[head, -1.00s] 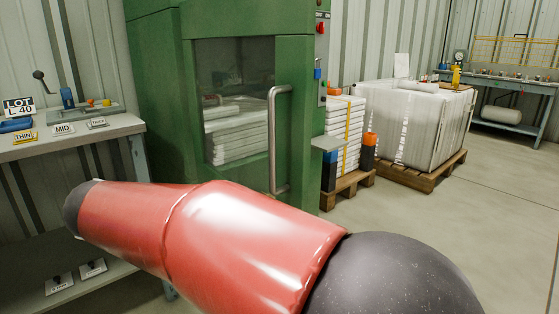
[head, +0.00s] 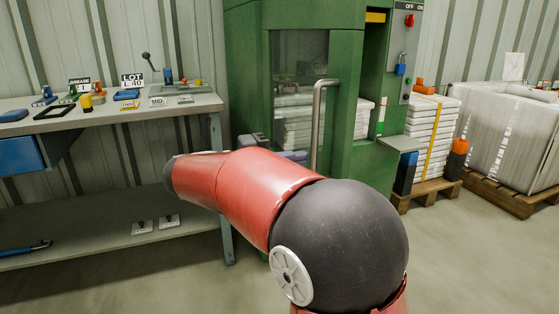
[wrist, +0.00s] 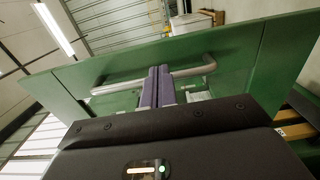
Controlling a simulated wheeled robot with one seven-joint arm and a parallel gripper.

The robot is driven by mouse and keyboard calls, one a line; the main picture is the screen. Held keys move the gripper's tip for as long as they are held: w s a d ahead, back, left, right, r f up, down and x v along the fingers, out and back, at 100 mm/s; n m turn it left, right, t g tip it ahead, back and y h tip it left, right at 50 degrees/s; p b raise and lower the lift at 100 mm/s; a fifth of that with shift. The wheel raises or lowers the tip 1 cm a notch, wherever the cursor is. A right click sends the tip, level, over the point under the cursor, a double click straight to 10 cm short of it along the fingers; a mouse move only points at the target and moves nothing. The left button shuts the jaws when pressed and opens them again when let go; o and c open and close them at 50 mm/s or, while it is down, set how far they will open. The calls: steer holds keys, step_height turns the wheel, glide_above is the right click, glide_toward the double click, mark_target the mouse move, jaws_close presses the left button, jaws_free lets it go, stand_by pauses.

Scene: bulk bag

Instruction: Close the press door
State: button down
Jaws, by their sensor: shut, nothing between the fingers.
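The press door (head: 346,145) is green with a dark window and a grey bar handle (head: 318,115). It stands ajar, with a gap at its right side showing the inside of the press. In the wrist view the door (wrist: 235,55) spans the picture, and its handle (wrist: 120,87) runs across behind my fingers. My gripper (wrist: 158,75) has purple fingers, shut and empty, at the middle of the handle; I cannot tell whether they touch it. In the head view my red arm hides most of the gripper, with a little purple (head: 293,155) showing by the door.
A grey bench (head: 190,106) with signs and small tools stands at the left. A control panel with a blue padlock (head: 401,69) is right of the opening. White stacks on a pallet (head: 428,190) and a wrapped bale (head: 510,135) stand further right. The floor at front right is clear.

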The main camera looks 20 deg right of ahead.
mark_target(340, 152)
steer(key=d, duration=0.7)
steer(key=shift+w+d+p, duration=0.1)
steer(key=shift+d+p, duration=0.2)
